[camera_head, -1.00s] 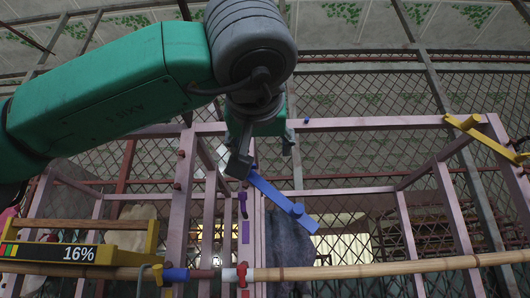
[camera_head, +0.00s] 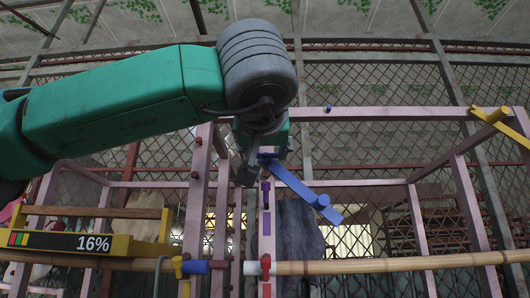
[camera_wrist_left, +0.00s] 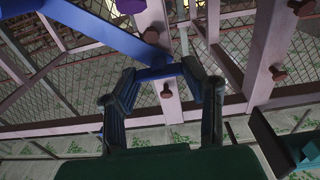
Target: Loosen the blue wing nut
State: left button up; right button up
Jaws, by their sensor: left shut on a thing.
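The blue wing nut (camera_wrist_left: 158,72) shows as a short blue piece between the fingertips of my left gripper in the left wrist view. My left gripper (camera_wrist_left: 160,82) is shut on it, one finger on each side. In the head view, my left gripper (camera_head: 256,170) hangs down at the pink wooden frame. A blue bar (camera_head: 295,184) slopes down to the right from beside it, with a round knob near its lower end. The bar also shows in the left wrist view (camera_wrist_left: 95,38). My own gripper partly hides the nut in the head view. My right gripper is not in view.
A bamboo pole (camera_head: 390,265) crosses low in front. A yellow unit with a "16%" display (camera_head: 75,242) stands at the left. A yellow bar (camera_head: 497,122) is at the upper right. Pink posts (camera_head: 195,200) stand close around my left gripper.

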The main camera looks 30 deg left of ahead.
pick_arm(q)
jog(key=shift+w+d, duration=0.1)
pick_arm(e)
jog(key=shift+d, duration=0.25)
pick_arm(q)
jog(key=shift+a+f, duration=0.1)
jog(key=shift+a, duration=0.1)
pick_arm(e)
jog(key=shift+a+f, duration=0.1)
pick_arm(q)
jog(key=shift+n, duration=0.4)
jog(key=n+b, duration=0.1)
jog(key=n, duration=0.2)
jog(key=shift+f+n+b, duration=0.15)
jog(key=shift+n+b, duration=0.15)
jog(key=shift+n, duration=0.1)
jog(key=n+b, duration=0.2)
jog(key=n, duration=0.2)
jog(key=shift+f, duration=0.1)
jog(key=n+b, duration=0.3)
jog(key=n, duration=0.2)
jog(key=shift+a+f+n, duration=0.1)
jog(key=shift+n, duration=0.3)
jog(key=shift+n+b, duration=1.55)
jog(key=shift+n, duration=0.95)
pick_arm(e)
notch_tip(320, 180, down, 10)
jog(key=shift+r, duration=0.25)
